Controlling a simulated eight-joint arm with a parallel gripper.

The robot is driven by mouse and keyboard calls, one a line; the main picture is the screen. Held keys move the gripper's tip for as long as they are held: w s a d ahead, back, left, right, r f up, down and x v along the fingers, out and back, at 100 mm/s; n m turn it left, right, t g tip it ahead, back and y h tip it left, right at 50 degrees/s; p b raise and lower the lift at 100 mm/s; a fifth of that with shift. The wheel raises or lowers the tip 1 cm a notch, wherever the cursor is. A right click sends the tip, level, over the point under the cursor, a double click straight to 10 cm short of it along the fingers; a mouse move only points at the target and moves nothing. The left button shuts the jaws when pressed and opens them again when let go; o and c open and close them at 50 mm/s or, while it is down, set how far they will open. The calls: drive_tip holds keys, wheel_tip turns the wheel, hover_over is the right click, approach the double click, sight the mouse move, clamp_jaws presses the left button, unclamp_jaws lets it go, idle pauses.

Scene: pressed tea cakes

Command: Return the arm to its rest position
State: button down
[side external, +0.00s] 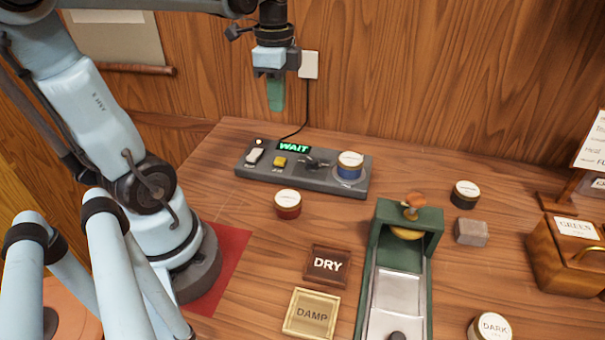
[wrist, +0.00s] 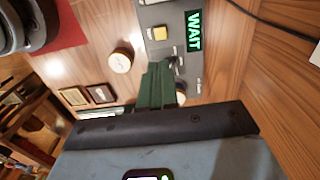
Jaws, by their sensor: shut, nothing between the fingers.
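My gripper (side external: 276,95) hangs in the air above the back left of the table, over the grey control panel (side external: 222,168), pointing down. Its green fingers are together with nothing between them. In the wrist view the green fingers (wrist: 156,85) stand in front of the panel (wrist: 215,74) and hide part of it. My arm reaches up from its base at the left and across the top of the side view. The rest position itself is not marked in the pictures.
The panel shows a lit WAIT sign (side external: 294,147) and carries a blue tin (side external: 350,168). A red tin (side external: 288,204), DRY tray (side external: 343,252), DAMP tray (side external: 292,327) and green press (side external: 437,217) stand nearer. The wooden wall (side external: 430,70) is close behind my gripper.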

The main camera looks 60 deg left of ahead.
drive_tip(key=w+d+f+n+t, duration=0.1)
drive_tip(key=d+f+n+t, duration=0.2)
drive_tip(key=d+n+t, duration=0.4)
drive_tip(key=d+n, duration=0.2)
drive_tip(key=d, duration=0.4)
drive_tip(key=shift+w, duration=0.35)
